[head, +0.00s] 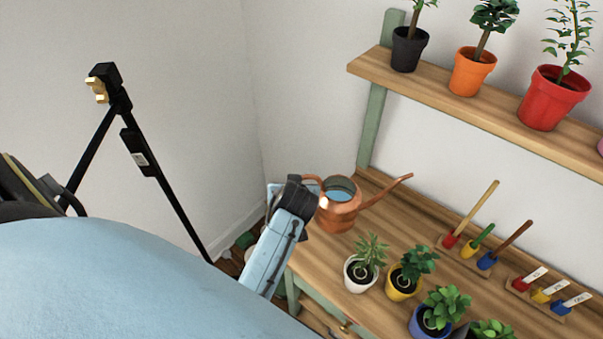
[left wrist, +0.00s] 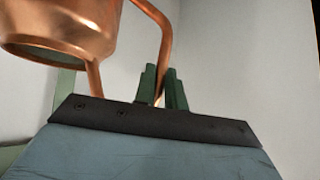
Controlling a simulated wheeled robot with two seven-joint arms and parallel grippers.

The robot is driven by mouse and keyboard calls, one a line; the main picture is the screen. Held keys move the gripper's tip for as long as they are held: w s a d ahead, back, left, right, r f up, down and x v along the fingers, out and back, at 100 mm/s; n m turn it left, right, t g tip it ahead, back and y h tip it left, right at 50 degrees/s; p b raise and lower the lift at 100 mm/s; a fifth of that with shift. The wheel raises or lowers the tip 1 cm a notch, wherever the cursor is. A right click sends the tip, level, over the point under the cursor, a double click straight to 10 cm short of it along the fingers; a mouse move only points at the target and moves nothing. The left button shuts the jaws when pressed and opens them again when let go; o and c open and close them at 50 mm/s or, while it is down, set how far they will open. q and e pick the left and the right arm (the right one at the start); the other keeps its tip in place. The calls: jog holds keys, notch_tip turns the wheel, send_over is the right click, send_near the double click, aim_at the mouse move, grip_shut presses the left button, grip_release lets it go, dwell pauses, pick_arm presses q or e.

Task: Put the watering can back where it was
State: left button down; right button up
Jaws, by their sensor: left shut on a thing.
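The copper watering can (head: 338,218) is at the far left corner of the wooden potting bench (head: 400,232), upright, with its spout pointing right and bluish water showing inside. I cannot tell whether its base touches the bench top. My left gripper (head: 312,188) is at the can's left side. In the left wrist view, the green fingers of my left gripper (left wrist: 162,88) are shut on the thin copper handle, and the body of the watering can (left wrist: 62,25) fills the upper left. My right gripper is not in view.
Small potted plants, including a white pot (head: 360,275) and a yellow pot (head: 402,284), stand right of and nearer than the can. Handled tools (head: 470,240) stand in a rack. A shelf with larger pots (head: 470,75) overhangs the back. A black stand (head: 125,120) is at left.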

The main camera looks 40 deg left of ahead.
pick_arm(q)
jog(key=shift+w+f+b, duration=0.15)
jog(key=shift+f+b, duration=0.15)
jog(key=shift+f, duration=2.7)
jog(key=shift+f, duration=0.2)
jog(key=c, duration=1.5)
grip_release()
jog(key=shift+f, duration=0.1)
jog(key=shift+o, duration=0.2)
jog(key=v, duration=1.2)
jog(key=shift+p, duration=0.4)
jog(key=shift+d, duration=0.1)
